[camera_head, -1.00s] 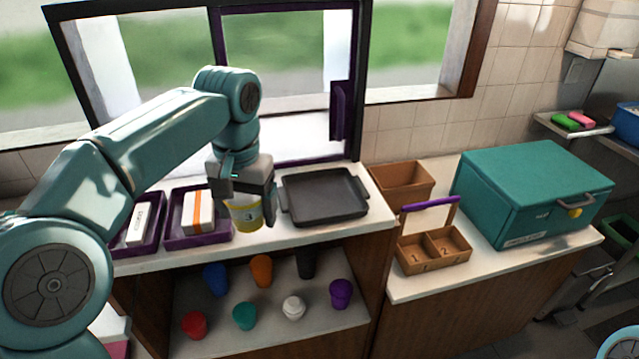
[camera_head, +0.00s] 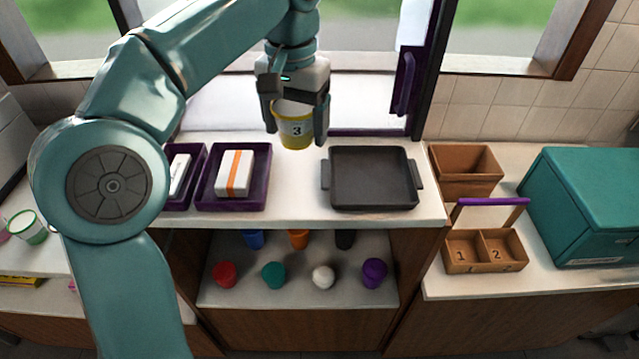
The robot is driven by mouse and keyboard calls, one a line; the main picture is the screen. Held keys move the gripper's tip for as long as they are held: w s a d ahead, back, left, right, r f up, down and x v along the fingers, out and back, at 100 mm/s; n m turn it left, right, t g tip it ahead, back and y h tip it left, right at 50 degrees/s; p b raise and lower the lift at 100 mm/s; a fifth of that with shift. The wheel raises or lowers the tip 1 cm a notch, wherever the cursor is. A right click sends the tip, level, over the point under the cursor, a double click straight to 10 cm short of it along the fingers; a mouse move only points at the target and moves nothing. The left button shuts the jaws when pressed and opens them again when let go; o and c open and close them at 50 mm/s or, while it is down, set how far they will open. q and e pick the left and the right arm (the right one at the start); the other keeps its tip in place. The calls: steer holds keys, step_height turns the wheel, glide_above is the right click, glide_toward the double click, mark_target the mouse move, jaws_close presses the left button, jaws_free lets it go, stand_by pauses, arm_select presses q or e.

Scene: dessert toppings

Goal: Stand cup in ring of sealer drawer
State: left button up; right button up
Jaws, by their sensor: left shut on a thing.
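A yellow and white cup (camera_head: 296,130) marked "3" is upright between the fingers of my left gripper (camera_head: 297,120). The gripper is shut on it and holds it above the white counter, behind and left of the dark tray. The teal box (camera_head: 585,205), which looks like the sealer, stands at the right and is cut off by the picture edge. Its drawer and ring are not visible. My right gripper is not in view.
A dark tray (camera_head: 372,178) lies on the counter beside purple trays (camera_head: 240,202) with white boxes. Several coloured cups fill the lower shelf (camera_head: 300,292).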

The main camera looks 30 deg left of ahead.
arm_select(q)
steer(key=b, duration=0.1)
glide_above(301, 200)
step_height(301, 200, down, 10)
steer(key=shift+f, duration=0.1)
steer(key=shift+s+a+f, duration=0.1)
steer(key=shift+f, duration=0.25)
step_height(301, 200, down, 4)
steer(key=shift+r+b, duration=0.2)
steer(key=shift+b, duration=0.1)
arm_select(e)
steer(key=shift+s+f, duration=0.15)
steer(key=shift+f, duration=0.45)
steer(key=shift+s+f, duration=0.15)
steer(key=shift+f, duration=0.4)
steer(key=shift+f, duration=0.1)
arm_select(q)
steer(key=shift+f, duration=0.2)
steer(key=o, duration=0.9)
steer(key=shift+c, duration=0.2)
